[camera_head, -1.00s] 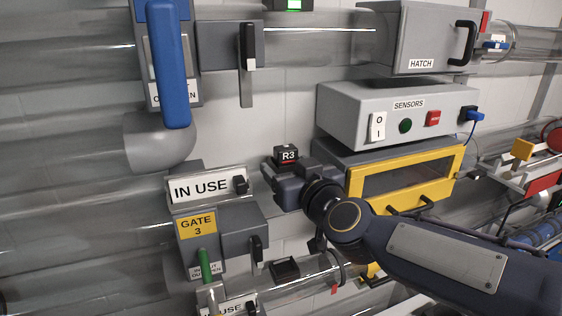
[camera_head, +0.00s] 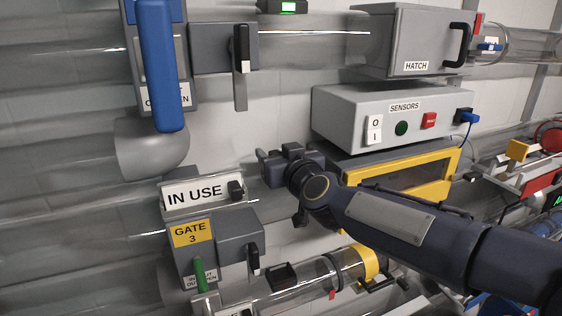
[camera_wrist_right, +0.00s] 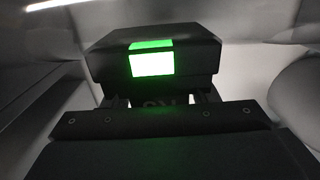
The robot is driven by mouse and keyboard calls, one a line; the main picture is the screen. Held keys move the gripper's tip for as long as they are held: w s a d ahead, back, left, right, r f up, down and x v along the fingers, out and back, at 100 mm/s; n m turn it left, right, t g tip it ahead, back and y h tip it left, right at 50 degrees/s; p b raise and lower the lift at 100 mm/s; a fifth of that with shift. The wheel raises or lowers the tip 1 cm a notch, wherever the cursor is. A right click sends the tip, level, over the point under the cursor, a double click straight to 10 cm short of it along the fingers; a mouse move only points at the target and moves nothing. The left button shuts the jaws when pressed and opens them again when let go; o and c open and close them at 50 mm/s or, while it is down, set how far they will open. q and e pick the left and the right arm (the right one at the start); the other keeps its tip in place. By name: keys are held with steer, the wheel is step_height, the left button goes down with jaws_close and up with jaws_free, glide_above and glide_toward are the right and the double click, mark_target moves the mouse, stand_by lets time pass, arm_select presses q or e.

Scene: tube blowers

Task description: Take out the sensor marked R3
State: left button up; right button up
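My right gripper (camera_head: 268,166) is at the place on the wall above and right of the IN USE sign, where it covers the sensor marked R3 in the head view. In the right wrist view the sensor (camera_wrist_right: 155,62) is a dark block with a bright green lit window. Its label shows only in part, upside down, between the two fingers (camera_wrist_right: 160,101) of my right gripper. The fingers stand at either side of the label; whether they press on the sensor cannot be made out. My left gripper is in neither view.
The SENSORS box (camera_head: 390,115) with switch, buttons and blue plug is right of my gripper. A yellow-framed drawer (camera_head: 447,180) lies below it, partly behind my right arm. GATE 3 (camera_head: 192,234) and the IN USE sign (camera_head: 195,192) are close at lower left. Clear tubes run across.

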steer(key=c, duration=0.7)
